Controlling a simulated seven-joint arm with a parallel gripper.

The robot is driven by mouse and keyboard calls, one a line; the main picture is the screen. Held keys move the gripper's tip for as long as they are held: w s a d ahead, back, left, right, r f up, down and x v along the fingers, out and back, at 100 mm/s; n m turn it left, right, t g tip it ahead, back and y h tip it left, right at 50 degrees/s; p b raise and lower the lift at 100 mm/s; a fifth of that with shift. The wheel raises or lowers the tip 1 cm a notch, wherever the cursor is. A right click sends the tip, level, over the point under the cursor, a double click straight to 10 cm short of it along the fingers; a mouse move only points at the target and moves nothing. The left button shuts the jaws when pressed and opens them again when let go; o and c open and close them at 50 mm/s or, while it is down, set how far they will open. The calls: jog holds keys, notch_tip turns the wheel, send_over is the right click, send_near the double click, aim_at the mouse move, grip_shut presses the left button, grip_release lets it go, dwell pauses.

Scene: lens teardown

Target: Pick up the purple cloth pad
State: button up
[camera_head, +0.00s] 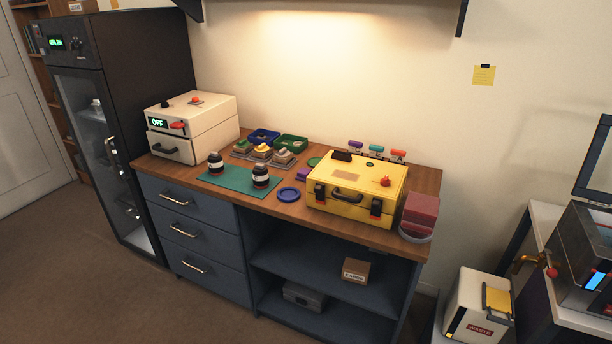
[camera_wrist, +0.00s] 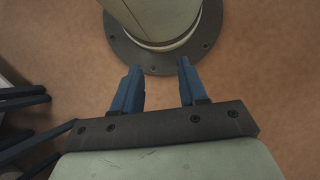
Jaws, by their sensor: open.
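A small purple item (camera_head: 305,174), which looks like the purple cloth pad, lies on the wooden worktop in the head view. It is just left of the yellow case (camera_head: 338,206), which may hide part of it. My gripper (camera_wrist: 160,68) shows only in the wrist view. Its two blue fingers are apart with nothing held between them. It points at the brown floor and a round bolted base, away from the worktop. The pad is not in the wrist view.
The worktop (camera_head: 420,178) also bears a teal mat (camera_head: 227,185) with two dark lens-like cylinders, a blue ring (camera_head: 288,194), small trays (camera_head: 263,137), a white box (camera_head: 215,116) and stacked red blocks (camera_head: 420,212). A waste bin (camera_head: 470,305) stands to the right.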

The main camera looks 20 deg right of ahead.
jog(key=o, duration=1)
jog(key=shift+c, duration=0.2)
